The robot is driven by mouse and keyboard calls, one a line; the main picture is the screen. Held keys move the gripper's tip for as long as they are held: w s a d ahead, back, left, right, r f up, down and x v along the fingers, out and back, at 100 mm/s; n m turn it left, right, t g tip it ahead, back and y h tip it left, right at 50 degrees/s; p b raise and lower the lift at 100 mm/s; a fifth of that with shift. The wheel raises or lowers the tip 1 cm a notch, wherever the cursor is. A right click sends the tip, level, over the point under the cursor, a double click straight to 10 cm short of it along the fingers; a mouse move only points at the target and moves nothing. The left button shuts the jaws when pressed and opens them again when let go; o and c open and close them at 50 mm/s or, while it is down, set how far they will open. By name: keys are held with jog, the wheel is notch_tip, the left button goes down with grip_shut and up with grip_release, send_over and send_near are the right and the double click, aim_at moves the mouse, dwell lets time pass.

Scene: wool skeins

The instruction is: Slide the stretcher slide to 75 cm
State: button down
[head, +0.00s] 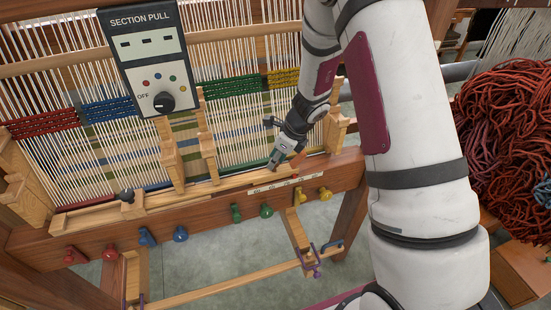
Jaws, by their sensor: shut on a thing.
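The stretcher slide (240,183) looks like a pale wooden bar lying along the front beam of the loom. My gripper (274,164) comes down from the upper right and is shut on the slide near its right part. The fingers hide the spot they hold. A pale scale strip (270,187) with small marks runs on the beam just below and right of the gripper. A small red mark (296,177) shows by the strip. The figures are too small to read, so I cannot tell the setting.
A section pull panel (143,55) with a dial stands at upper left. Wooden uprights (207,140) stand left of my gripper. A dark knob (126,195) sits at the beam's left. Coloured pegs (180,233) line the beam's front. Red wool (505,140) hangs at right.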

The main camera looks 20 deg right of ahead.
jog(key=d, duration=0.2)
jog(key=shift+d, duration=0.3)
jog(key=shift+a, duration=0.1)
jog(key=c, duration=1.3)
grip_release()
jog(key=v, duration=1.2)
